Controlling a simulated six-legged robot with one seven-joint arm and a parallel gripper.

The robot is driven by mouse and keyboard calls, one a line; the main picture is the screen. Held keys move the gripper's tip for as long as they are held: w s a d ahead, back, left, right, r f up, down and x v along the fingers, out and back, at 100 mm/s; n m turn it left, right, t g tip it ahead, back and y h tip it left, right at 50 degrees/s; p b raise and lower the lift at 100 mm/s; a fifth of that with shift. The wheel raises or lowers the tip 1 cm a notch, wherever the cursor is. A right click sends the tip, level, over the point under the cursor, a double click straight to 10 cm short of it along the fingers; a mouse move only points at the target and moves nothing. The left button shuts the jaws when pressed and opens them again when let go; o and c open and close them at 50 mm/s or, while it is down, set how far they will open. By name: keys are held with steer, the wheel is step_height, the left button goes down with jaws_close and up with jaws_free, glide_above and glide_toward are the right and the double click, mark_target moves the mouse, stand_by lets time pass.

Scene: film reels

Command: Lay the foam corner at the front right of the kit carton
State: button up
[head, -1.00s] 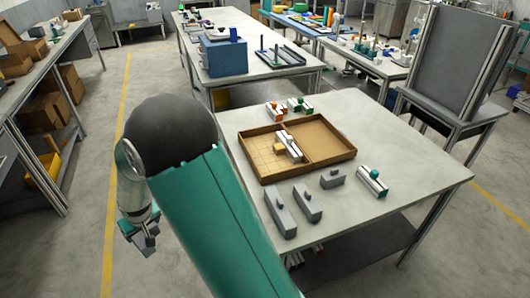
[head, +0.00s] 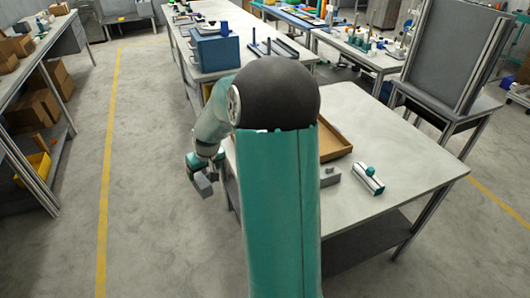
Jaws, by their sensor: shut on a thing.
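My gripper (head: 203,174) hangs at the left of the table, out over the floor. It is shut on a small grey block (head: 204,188), which looks like the foam corner. The kit carton (head: 338,153) is a shallow brown open box on the table. My arm hides most of it, and only its right end shows.
A grey block (head: 330,176) lies in front of the carton, partly hidden by my arm. A white cylinder with a teal knob (head: 369,180) lies to its right. The table (head: 420,155) is clear at the right. A blue box (head: 217,52) stands on the table behind.

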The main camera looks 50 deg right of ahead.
steer(key=s+d+r+m, duration=0.1)
steer(key=s+d+r, duration=0.2)
steer(key=s+d, duration=0.4)
steer(key=s+d+r+m+h, duration=0.1)
steer(key=s+d+r, duration=0.2)
steer(key=s+d, duration=0.35)
steer(key=s+d+r+m, duration=0.1)
steer(key=s+d+r, duration=0.2)
steer(key=s+d, duration=0.4)
steer(key=shift+w+d+f, duration=0.15)
steer(key=shift+w+f, duration=1.95)
steer(key=shift+w, duration=0.1)
steer(key=shift+w+d+f, duration=0.15)
steer(key=shift+w+f, duration=1.95)
steer(key=shift+w, duration=0.05)
steer(key=shift+w+d+f, duration=0.15)
steer(key=shift+w+f, duration=1.95)
steer(key=shift+w, duration=0.1)
steer(key=shift+f, duration=0.1)
steer(key=o, duration=1)
steer(key=shift+f, duration=0.1)
